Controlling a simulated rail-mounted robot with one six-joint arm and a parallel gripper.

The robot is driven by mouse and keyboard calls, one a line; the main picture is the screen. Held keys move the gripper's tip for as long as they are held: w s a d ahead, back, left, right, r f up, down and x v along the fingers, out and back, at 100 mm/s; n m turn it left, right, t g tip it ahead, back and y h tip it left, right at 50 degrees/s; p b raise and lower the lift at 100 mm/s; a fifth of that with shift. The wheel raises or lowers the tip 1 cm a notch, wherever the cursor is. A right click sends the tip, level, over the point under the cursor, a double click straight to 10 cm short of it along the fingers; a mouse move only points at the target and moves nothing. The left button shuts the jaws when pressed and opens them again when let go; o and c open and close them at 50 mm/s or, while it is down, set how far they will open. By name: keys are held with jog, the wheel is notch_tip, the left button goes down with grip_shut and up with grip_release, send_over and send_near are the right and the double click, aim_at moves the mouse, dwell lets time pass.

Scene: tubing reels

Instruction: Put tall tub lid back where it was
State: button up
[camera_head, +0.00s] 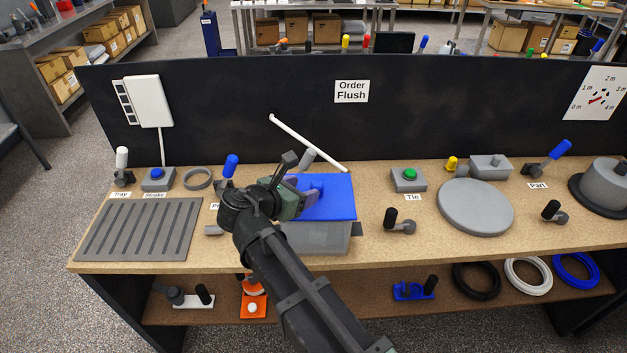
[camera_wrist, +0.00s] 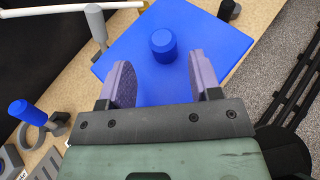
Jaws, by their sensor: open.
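The blue tall tub lid (camera_head: 338,203) is a flat square with a round knob. My gripper (camera_head: 303,194) is at the lid's left part in the head view, close to the knob. In the wrist view the lid (camera_wrist: 185,50) fills the middle, and its knob (camera_wrist: 163,45) shows ahead of and between the two purple fingers. My gripper (camera_wrist: 162,80) is open with nothing between its fingers. The arm hides the tub's left side.
A white rod (camera_head: 305,141) slants behind the lid, beside a grey post (camera_wrist: 95,20). A slotted tray (camera_head: 138,229) lies left, a green button box (camera_head: 409,179) and a black-knobbed lever (camera_head: 401,222) right. A grey round disc (camera_head: 475,207) is farther right. A dark panel backs the bench.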

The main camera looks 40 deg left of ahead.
jog(key=p+v, duration=0.1)
jog(key=v, duration=0.5)
jog(key=shift+s+p, duration=0.1)
jog(key=shift+p, duration=0.2)
jog(key=w+d+f+m+g+h, duration=0.1)
jog(key=w+d+f+m+g, duration=0.35)
jog(key=d, duration=0.65)
jog(key=w+d+f+m+g+h, duration=0.1)
jog(key=w+d+m+g, duration=0.1)
jog(key=w+d+m, duration=0.75)
jog(key=w+d+f+m+g+h, duration=0.1)
jog(key=w+d+f+m+g, duration=0.3)
jog(key=d, duration=1)
jog(key=s+d+m+g+y, duration=0.1)
jog(key=s+d+m+y, duration=0.1)
jog(key=d+m, duration=0.6)
jog(key=s+d+m+g+y, duration=0.2)
jog(key=s+d+m, duration=0.3)
jog(key=d+m, duration=0.3)
jog(key=d+f, duration=0.1)
jog(key=d, duration=0.1)
jog(key=shift+d+m+y, duration=0.3)
jog(key=shift+d, duration=0.1)
jog(key=shift+w, duration=0.1)
